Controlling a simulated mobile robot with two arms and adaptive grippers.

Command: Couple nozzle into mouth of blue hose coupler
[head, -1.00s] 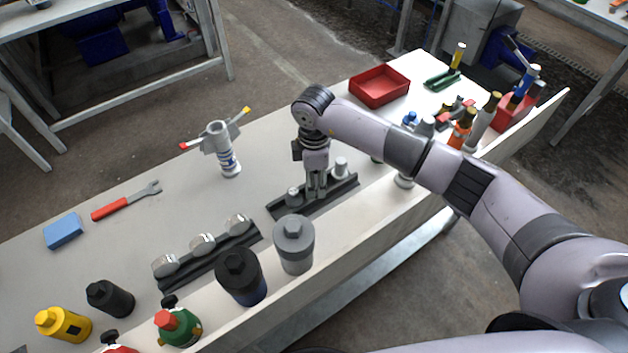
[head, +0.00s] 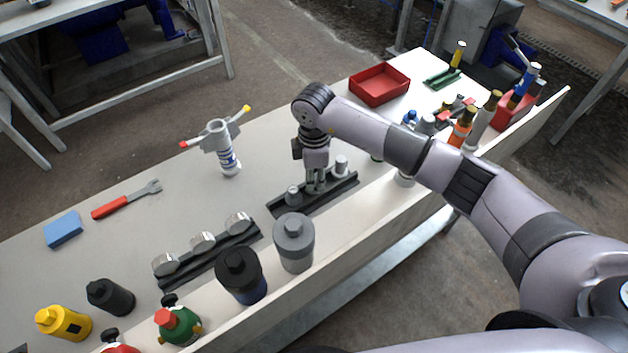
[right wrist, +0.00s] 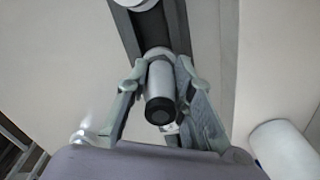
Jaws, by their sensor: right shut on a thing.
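My right gripper (head: 316,187) is shut on a small grey cylindrical nozzle at the dark rail (head: 284,206). In the right wrist view, the gripper's fingers (right wrist: 168,112) flank the nozzle (right wrist: 159,85), whose black end faces the camera. The nozzle's lower end is hidden, so I cannot tell whether it touches the rail. Two other light grey pieces stand on the rail, one (head: 293,195) left and one (head: 341,165) right of the gripper. A grey upright fitting (head: 219,140) with red- and yellow-tipped arms and a blue-marked base stands left; I cannot tell whether it is the coupler. My left gripper is not in view.
A grey canister (head: 294,245) and a dark one (head: 241,274) stand in front of the rail. A red tray (head: 379,84) lies behind, and several bottles and tools crowd the right end. A red wrench (head: 124,200) and blue block (head: 63,230) lie left.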

